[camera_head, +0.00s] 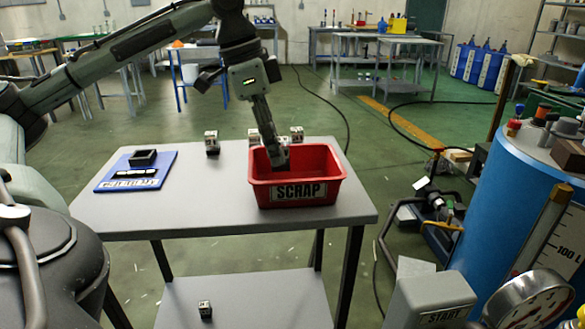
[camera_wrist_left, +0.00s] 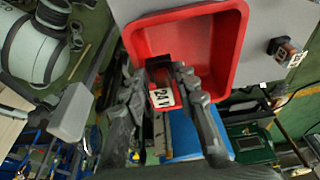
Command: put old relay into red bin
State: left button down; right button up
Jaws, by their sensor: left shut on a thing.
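The red bin (camera_head: 297,188), labelled SCRAP, stands on the right part of the grey table. My left gripper (camera_head: 277,158) reaches down into the bin's opening from above. In the left wrist view, the left gripper (camera_wrist_left: 168,80) is shut on a small dark relay with a white 24V label (camera_wrist_left: 162,97). The red bin (camera_wrist_left: 232,50) shows around and beyond the fingers there. The relay is mostly hidden by the fingers in the head view. Whether it touches the bin floor I cannot tell. My right gripper is not in view.
Relay-like blocks stand behind the bin (camera_head: 297,133) and left of it (camera_head: 211,143). Another (camera_head: 205,309) is on the lower shelf. A blue board (camera_head: 137,171) with a black square holder lies on the grey table (camera_head: 218,205). A blue tank (camera_head: 515,205) stands at the right.

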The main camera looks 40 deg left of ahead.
pick_arm(q)
jog(key=w+f, duration=0.2)
jog(key=w, duration=0.1)
jog(key=w+a+f, duration=0.1)
jog(key=w, duration=0.1)
jog(key=shift+f, duration=0.4)
notch_tip(320, 180, down, 3)
jog(key=shift+r+b, duration=0.2)
jog(key=shift+b, duration=0.15)
jog(key=shift+f, duration=0.35)
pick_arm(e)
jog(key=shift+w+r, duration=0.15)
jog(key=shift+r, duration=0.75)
pick_arm(q)
jog(key=shift+f, duration=0.2)
jog(key=c, duration=1.2)
grip_release()
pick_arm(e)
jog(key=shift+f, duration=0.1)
pick_arm(q)
jog(key=shift+r, duration=0.15)
